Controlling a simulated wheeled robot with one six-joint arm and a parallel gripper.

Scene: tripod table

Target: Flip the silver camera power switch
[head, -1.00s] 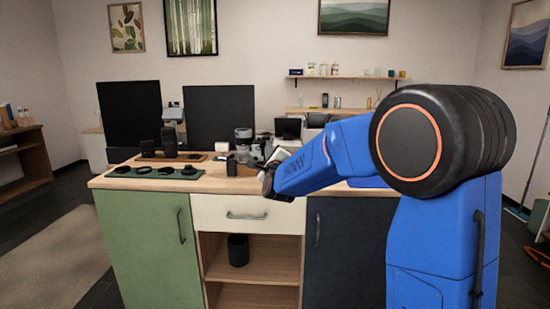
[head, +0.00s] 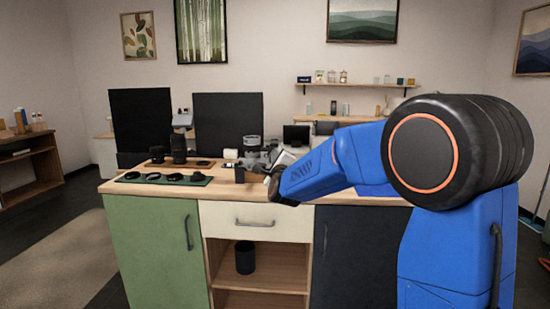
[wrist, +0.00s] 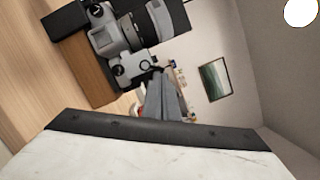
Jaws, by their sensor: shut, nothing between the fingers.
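In the head view the silver camera (head: 252,144) stands on the counter beyond my arm, and my fingertips are not clear there.
The wooden counter (head: 225,186) carries a green mat (head: 143,180) with several black discs at left. A wall shelf (head: 350,83) hangs above. The counter's front edge is mostly clear.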

